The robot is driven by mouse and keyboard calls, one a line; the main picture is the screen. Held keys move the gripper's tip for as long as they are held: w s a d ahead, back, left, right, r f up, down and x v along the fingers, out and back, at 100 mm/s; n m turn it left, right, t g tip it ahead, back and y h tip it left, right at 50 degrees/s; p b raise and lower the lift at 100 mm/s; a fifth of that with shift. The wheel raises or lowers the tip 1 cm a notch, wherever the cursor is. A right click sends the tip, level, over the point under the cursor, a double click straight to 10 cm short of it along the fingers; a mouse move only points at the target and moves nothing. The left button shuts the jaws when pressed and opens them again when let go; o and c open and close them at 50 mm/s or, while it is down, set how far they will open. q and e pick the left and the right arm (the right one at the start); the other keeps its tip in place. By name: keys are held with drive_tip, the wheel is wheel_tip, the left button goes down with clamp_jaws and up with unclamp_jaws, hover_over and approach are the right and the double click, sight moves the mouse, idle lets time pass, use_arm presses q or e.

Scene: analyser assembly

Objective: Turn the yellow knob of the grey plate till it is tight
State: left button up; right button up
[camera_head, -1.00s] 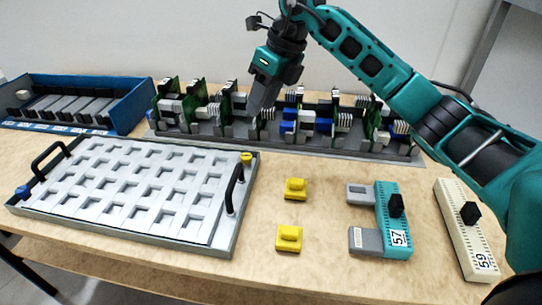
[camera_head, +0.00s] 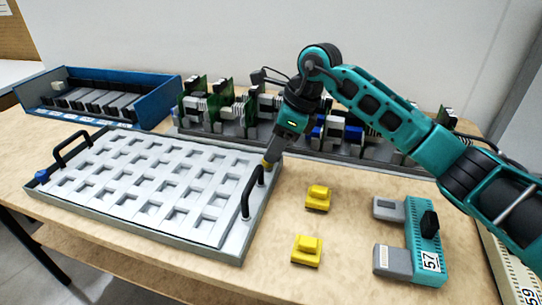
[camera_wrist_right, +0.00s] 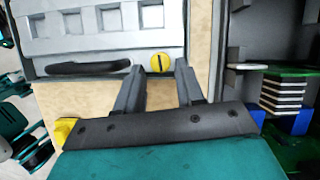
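The grey plate (camera_head: 233,250) with rows of square recesses lies on the table at the left, with a black handle at each end. Its yellow knob (camera_wrist_right: 161,62) is at the far right corner; in the head view only a bit of it shows below the fingers. In the right wrist view the knob has a dark slot running roughly along the fingers. My right gripper (camera_wrist_right: 158,76) is open, its fingertips on either side of the knob's near edge with gaps visible. Whether the fingers are at knob height is hard to tell. My left gripper is out of view.
A rack of circuit boards (camera_head: 222,108) stands close behind the plate. A blue bin (camera_head: 160,103) is at the back left. Two yellow blocks (camera_head: 307,250) and a teal module marked 57 (camera_head: 425,225) lie to the right, with bare table between.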

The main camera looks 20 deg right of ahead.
drive_tip(key=shift+x, duration=1.35)
drive_tip(key=shift+c, duration=0.3)
clamp_jaws()
drive_tip(key=shift+r+m, duration=0.1)
drive_tip(key=shift+m, duration=0.4)
drive_tip(key=shift+m+t, duration=0.3)
drive_tip(key=shift+o, duration=0.3)
unclamp_jaws()
